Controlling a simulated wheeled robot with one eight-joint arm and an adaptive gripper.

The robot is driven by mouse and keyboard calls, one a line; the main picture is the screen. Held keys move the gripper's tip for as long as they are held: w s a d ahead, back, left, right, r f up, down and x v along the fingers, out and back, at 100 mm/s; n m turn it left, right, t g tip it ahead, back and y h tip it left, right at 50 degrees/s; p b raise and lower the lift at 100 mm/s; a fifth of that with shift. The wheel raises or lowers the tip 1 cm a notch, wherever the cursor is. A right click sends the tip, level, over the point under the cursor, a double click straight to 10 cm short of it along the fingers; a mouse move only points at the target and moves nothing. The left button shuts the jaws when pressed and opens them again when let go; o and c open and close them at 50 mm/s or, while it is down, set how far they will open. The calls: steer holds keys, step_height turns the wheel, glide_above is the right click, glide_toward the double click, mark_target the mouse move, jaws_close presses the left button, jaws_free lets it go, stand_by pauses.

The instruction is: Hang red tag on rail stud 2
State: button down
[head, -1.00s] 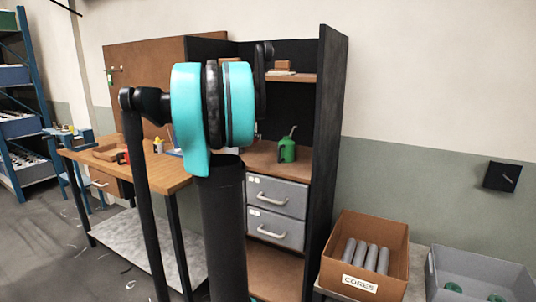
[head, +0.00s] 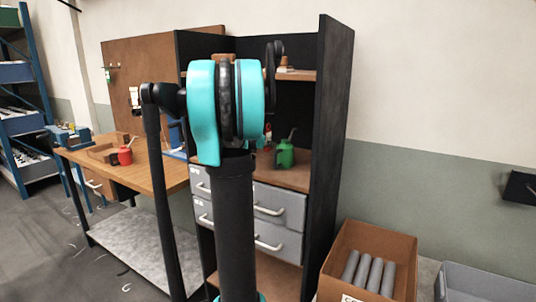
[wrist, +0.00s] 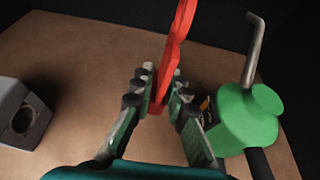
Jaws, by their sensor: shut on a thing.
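In the wrist view, my gripper (wrist: 158,92) is shut on the red tag (wrist: 176,50), a flat red piece that rises from between the fingers and leaves the top of the picture. Below it is a brown board surface. In the head view my arm hides most of the gripper; a small bit of red shows just right of the arm, in front of the cabinet. I cannot make out a rail with numbered studs in either view.
A green oil can (wrist: 240,118) stands close right of my gripper; it also shows in the head view (head: 285,154). A grey block with a round hole (wrist: 22,115) lies left. The cabinet's dark side wall (head: 333,150) stands right. A cores box (head: 340,262) is lower right.

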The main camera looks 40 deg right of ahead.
steer(key=shift+f, duration=1.9)
steer(key=shift+f, duration=0.1)
steer(key=c, duration=1.5)
jaws_free()
steer(key=shift+a+r, duration=0.25)
steer(key=v, duration=1.1)
steer(key=shift+s+a+r, duration=0.1)
steer(key=shift+s+a, duration=0.1)
